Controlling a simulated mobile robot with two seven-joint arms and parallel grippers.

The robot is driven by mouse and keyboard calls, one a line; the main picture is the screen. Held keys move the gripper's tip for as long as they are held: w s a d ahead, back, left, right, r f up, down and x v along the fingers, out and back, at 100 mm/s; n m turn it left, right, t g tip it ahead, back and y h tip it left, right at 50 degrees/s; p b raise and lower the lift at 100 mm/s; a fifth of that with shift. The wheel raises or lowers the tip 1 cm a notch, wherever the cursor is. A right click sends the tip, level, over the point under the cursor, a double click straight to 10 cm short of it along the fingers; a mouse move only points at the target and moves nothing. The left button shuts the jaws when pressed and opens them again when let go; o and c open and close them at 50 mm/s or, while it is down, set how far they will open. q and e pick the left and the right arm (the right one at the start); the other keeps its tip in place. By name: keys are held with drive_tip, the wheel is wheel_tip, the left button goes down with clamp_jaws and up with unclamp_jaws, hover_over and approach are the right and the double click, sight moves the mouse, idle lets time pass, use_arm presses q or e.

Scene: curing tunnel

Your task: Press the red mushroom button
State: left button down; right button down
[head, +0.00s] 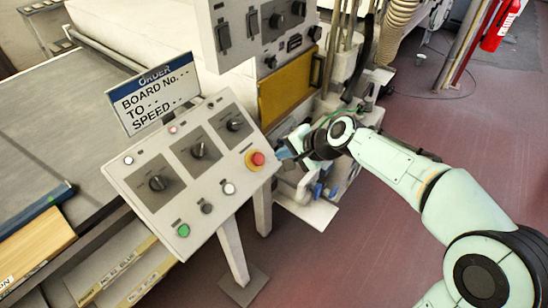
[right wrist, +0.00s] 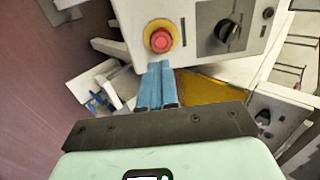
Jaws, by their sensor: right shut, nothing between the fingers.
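The red mushroom button (head: 257,158) stands on a yellow round plate at the right end of the slanted grey control panel (head: 128,188). It also shows in the right wrist view (right wrist: 161,40), upper middle. My right gripper (head: 282,152) is just to the right of the button in the head view, its blue fingers shut and empty. In the right wrist view the fingertips (right wrist: 160,66) point at the yellow plate's edge, just below the button. I cannot tell whether they touch the panel. My left gripper is in neither view.
The panel also carries several black rotary knobs (head: 198,150), a green button (head: 183,230) and small white buttons. An order sign (head: 155,98) stands behind it. A taller machine cabinet (head: 262,30) rises at the back. Red floor (head: 340,250) is open to the right.

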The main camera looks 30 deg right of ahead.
drive_tip(key=v, duration=0.4)
drive_tip(key=shift+d+r, duration=0.1)
drive_tip(key=shift+r, duration=0.1)
drive_tip(key=shift+w, duration=0.1)
idle(0.4)
drive_tip(key=s+a+f+n+g, duration=0.1)
drive_tip(key=a+f+n+g, duration=0.1)
drive_tip(key=f, duration=1.3)
drive_tip(key=s+a+f+n+g, duration=0.1)
drive_tip(key=a+f+g, duration=0.15)
drive_tip(key=f, duration=1.25)
drive_tip(key=s+a+f+n+g, duration=0.2)
drive_tip(key=s+a+f, duration=0.4)
drive_tip(key=s+f, duration=0.4)
drive_tip(key=s+a+f+n+g, duration=0.3)
drive_tip(key=s+a+f, duration=0.3)
drive_tip(key=s+f, duration=0.4)
drive_tip(key=s+n, duration=0.1)
drive_tip(key=s, duration=0.1)
drive_tip(key=shift+s+f, duration=0.3)
drive_tip(key=shift+s, duration=0.05)
